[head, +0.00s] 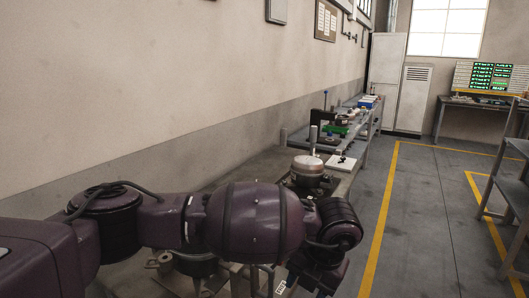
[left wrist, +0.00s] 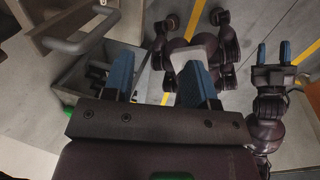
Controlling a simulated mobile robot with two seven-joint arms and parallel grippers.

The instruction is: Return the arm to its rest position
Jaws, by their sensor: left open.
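My left arm, dark purple, comes in from the left in the head view and stretches across the lower part of the picture, bent over the near end of the workbench. Its gripper is hidden there. In the left wrist view my left gripper (left wrist: 158,80) shows two blue fingers set well apart, with no object held between them. My right gripper (left wrist: 274,52) shows at the right of the left wrist view, pointing up in the picture, its two blue fingers apart with an empty gap. The right arm is not in the head view.
A round metal-topped unit (head: 307,167) stands on the bench just behind my left arm. The long bench (head: 343,182) runs along the wall with several parts on it. A grey frame with a bar handle (left wrist: 80,40) is near the left fingers. The floor (head: 424,215) right of the bench is clear.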

